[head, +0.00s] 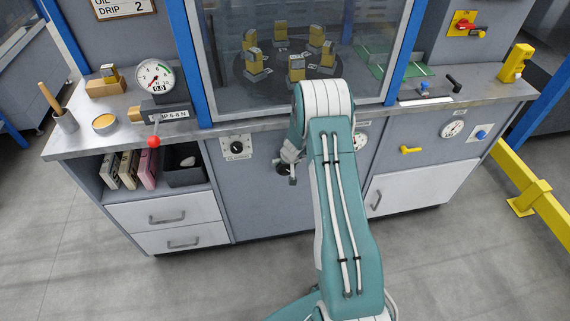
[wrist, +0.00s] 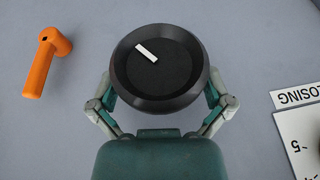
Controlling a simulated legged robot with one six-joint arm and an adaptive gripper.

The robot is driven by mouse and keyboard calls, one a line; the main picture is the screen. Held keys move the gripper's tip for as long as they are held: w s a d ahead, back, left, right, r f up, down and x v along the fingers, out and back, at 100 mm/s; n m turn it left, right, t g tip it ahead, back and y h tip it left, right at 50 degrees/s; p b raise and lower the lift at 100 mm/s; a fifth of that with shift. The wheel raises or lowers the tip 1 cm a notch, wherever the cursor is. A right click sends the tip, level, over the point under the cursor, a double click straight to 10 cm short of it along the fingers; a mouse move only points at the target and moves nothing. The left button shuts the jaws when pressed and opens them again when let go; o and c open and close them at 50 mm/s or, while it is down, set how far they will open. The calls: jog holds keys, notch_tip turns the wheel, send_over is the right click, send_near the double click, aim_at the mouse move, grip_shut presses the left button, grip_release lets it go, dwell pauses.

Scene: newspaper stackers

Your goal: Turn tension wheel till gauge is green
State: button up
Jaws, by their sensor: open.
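A round black wheel (wrist: 158,68) with a white mark toward its upper left fills the middle of the wrist view. My gripper (wrist: 160,92) is open, one finger on each side of the wheel's lower half; I cannot tell whether they touch its rim. In the head view my gripper (head: 290,165) is at the cabinet front, with part of a dark round wheel (head: 283,170) beside it. A white dial gauge (head: 361,141) on the cabinet front is partly hidden by my arm; its needle is not readable. Another dial gauge (head: 154,77) with a green arc stands on the bench.
An orange lever (wrist: 47,62) is left of the wheel. A white plate (wrist: 303,135) with lettering is cut off at the right. The cabinet front also has a black knob (head: 237,147), a yellow handle (head: 411,150) and another gauge (head: 452,129). The floor in front is clear.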

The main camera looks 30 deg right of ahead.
jog(key=c, duration=0.9)
jog(key=shift+f, duration=0.1)
